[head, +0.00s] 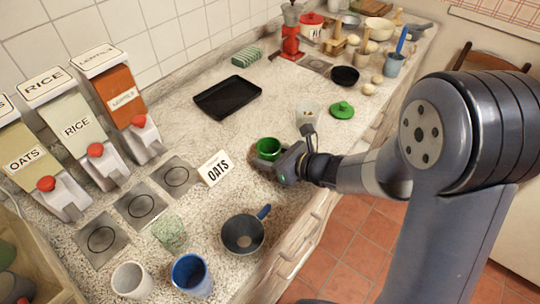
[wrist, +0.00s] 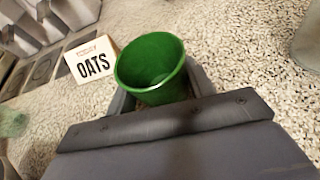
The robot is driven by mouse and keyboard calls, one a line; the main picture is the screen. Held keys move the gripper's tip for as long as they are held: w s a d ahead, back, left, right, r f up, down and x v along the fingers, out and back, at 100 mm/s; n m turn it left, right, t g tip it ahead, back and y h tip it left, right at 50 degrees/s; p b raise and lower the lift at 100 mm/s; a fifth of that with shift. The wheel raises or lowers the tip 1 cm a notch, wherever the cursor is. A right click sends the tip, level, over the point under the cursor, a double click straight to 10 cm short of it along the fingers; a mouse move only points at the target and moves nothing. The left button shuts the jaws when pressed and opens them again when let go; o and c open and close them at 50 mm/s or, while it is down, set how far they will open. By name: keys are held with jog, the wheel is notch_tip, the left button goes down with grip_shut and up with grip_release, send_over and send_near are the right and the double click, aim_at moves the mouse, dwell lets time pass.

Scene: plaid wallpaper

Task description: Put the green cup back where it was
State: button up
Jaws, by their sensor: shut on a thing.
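The green cup (head: 268,147) is at the middle of the counter, just right of the OATS card. In the wrist view the green cup (wrist: 152,66) is upright with its open top showing, and looks empty. My gripper (head: 283,158) is shut on the cup, with a finger on each side of it. It also shows in the wrist view (wrist: 160,95). The cup's base is hidden by my gripper, so I cannot tell whether it touches the counter.
The OATS card (head: 214,168) stands close left of the cup. Three dispensers (head: 75,128) line the wall, with square pads (head: 141,205) before them. A dark pan (head: 243,233), blue cup (head: 191,274) and white cup (head: 131,280) are nearer. A black tray (head: 227,97) and green lid (head: 342,110) lie beyond.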

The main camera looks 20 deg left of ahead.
jog(key=shift+f, duration=0.15)
jog(key=o, duration=1)
jog(key=shift+d+r, duration=0.1)
jog(key=shift+r, duration=0.25)
jog(key=v, duration=1.1)
jog(key=shift+s+d, duration=0.1)
jog(key=shift+d, duration=0.25)
